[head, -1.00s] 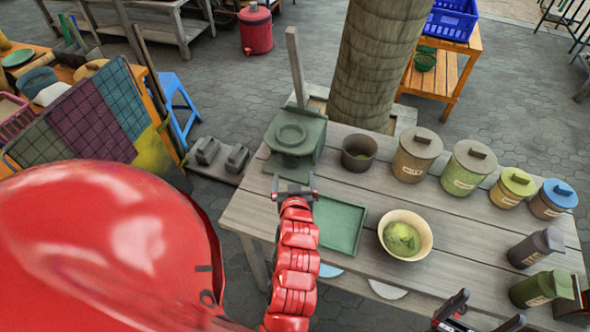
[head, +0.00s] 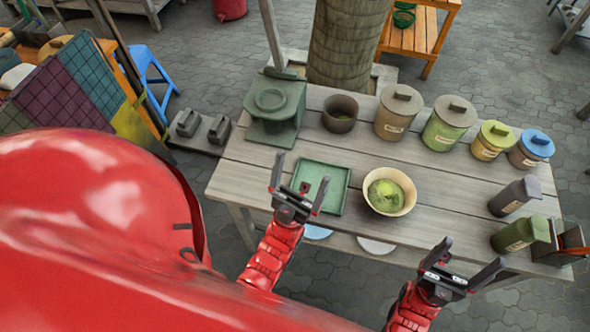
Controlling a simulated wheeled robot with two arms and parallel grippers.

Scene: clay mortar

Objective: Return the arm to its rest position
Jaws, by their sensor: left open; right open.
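My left gripper (head: 299,185) is open and empty, over the near left edge of the green tray (head: 330,174). My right gripper (head: 462,262) is open and empty at the table's near edge, right of the cream bowl. The cream bowl (head: 374,207) holds a green mass (head: 386,195) and stands on the table right of the tray. A dark brown pot (head: 340,113) stands behind the tray. A green stand (head: 274,112) with a round top is at the table's back left. Both arms are red, and neither gripper touches the bowl.
The wooden table (head: 245,165) carries lidded jars along the back, including a green one (head: 446,123) and a blue-lidded one (head: 530,150). A dark canister (head: 515,195) and a green canister (head: 520,234) lie near the right end. A pillar (head: 345,45) rises behind.

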